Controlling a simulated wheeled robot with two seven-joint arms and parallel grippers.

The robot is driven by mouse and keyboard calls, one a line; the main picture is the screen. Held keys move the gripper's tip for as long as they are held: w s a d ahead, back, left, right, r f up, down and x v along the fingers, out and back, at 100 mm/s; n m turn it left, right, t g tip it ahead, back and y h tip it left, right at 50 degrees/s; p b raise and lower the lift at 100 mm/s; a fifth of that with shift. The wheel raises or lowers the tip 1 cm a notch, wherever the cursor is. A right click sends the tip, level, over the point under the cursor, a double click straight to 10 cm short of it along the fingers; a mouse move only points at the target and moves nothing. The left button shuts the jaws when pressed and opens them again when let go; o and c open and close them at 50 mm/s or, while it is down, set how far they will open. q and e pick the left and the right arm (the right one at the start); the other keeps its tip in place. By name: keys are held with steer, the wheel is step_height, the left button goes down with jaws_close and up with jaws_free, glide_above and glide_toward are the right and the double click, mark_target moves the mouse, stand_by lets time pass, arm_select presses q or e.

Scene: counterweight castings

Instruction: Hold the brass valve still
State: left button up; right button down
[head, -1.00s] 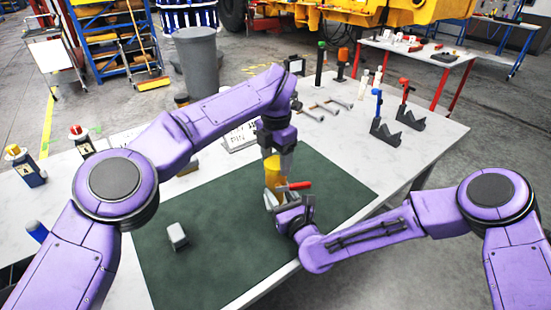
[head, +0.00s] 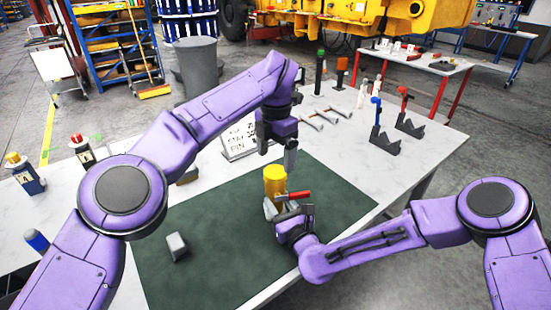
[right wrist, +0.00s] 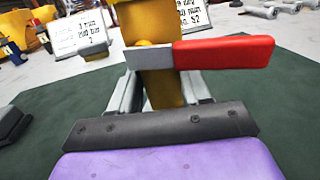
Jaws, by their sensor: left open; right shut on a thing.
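The brass valve (head: 273,178) stands upright near the right part of the green mat (head: 215,215), with a red lever handle (head: 293,195) reaching to the right. My right gripper (head: 284,208) is shut on its lower body from the near side. In the right wrist view the yellow valve body (right wrist: 163,88) rises between the fingers, with the red handle (right wrist: 225,52) and its grey plate across it. My left gripper (head: 289,163) is open and empty, above and slightly right of the valve top, apart from it. The valve's foot is partly hidden by my right gripper.
A grey block (head: 177,247) lies on the mat to the left. A lettered sign (head: 239,138) stands behind the mat. Wrenches (head: 322,118) and dark stands with blue and red tools (head: 384,138) are farther back right.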

mark_target(275, 171)
arm_select(q)
steer(key=shift+c, duration=0.4)
arm_select(e)
steer(key=shift+w+r, duration=0.1)
arm_select(q)
steer(key=r+n, duration=0.1)
steer(key=n, duration=0.3)
steer(key=r+n, duration=0.1)
steer(key=shift+w+d+r+n, duration=0.2)
steer(key=shift+r+n, duration=0.1)
steer(key=shift+n, duration=0.1)
steer(key=n, duration=0.2)
steer(key=r+n, duration=0.1)
steer(key=n, duration=0.1)
steer(key=shift+s+a+n, duration=0.15)
steer(key=shift+a+n, duration=0.05)
steer(key=shift+n, duration=0.1)
steer(key=shift+f+n, duration=0.1)
steer(key=shift+n, duration=0.8)
steer(key=shift+f, duration=0.1)
step_height(275, 171, down, 8)
steer(key=shift+r, duration=0.1)
steer(key=shift+c, duration=0.3)
